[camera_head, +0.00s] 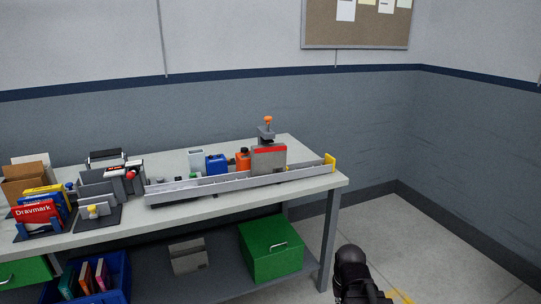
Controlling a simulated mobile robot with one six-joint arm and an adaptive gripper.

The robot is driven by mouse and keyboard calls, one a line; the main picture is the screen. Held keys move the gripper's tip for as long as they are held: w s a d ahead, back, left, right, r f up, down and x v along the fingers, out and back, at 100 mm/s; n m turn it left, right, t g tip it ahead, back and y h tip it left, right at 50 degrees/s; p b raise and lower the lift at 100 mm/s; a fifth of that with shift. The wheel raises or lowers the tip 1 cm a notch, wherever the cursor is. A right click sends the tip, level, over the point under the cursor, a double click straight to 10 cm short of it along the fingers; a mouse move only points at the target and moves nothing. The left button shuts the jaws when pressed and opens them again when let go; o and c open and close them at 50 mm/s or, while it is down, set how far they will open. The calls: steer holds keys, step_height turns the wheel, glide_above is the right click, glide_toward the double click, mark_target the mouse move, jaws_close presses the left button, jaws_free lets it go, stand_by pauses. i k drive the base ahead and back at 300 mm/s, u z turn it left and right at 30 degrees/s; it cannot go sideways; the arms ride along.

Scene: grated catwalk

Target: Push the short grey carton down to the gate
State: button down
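A long, shallow light-grey channel (220,188) lies along the front of the workbench. A yellow piece (329,162), which may be the gate, stands at its right end. A squat grey carton with a red band (268,161) is in the right part of the channel, a little short of the yellow piece. A pale grey box (196,159) stands further left, and I cannot tell which of the two the task means. A blue container (216,164) and an orange one (243,160) are between them. My gripper is not in view; only a dark part of my arm shows at bottom right.
A grey device with an orange knob (267,131) rises behind the banded carton. Books (38,211) and organisers crowd the bench's left. A green box (270,249) and a grey box (188,256) are on the shelf below.

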mark_target(261, 164)
steer(key=u, duration=0.3)
steer(key=i, duration=0.7)
steer(key=u, duration=0.45)
